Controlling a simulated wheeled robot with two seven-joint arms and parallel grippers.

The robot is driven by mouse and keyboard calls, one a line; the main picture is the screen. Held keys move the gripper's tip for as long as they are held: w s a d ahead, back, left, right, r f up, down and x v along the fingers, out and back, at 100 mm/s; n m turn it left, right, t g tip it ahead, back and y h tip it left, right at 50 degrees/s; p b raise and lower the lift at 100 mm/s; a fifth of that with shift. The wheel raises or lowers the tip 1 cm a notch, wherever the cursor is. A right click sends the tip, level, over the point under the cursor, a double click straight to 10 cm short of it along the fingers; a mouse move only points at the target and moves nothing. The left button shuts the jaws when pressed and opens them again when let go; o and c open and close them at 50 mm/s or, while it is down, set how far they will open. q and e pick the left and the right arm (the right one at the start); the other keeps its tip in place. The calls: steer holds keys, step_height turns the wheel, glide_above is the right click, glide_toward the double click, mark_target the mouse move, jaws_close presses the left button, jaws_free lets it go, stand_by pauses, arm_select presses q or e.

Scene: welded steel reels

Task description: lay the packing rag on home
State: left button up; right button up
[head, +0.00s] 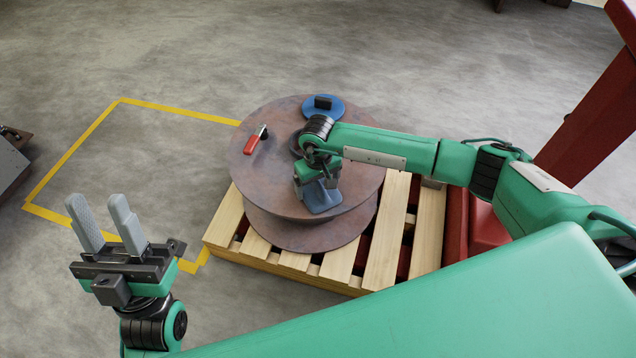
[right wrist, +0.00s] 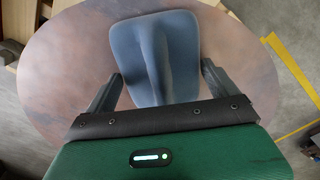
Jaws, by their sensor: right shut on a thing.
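The packing rag looks like a blue-grey cloth (head: 321,197) with a raised ridge along its middle; it also shows in the right wrist view (right wrist: 158,48). It is over the near part of the rusty reel's top flange (head: 262,185). My right gripper (head: 313,182) is shut on the rag, pointing down; I cannot tell whether the rag touches the flange. No mark shows which spot is called home. My left gripper (head: 105,222) is open and empty, left of the reel.
A red and grey tool (head: 255,140) lies on the flange's left side. The reel stands on a wooden pallet (head: 352,264). Yellow floor tape (head: 73,149) outlines an area to the left, with bare floor inside. A red post (head: 594,118) stands at the right.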

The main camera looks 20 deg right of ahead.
steer(key=shift+f, duration=0.3)
stand_by(0.4)
steer(key=o, duration=0.6)
steer(key=shift+r, duration=0.1)
steer(key=shift+r+p, duration=1.5)
steer(key=shift+r, duration=1.5)
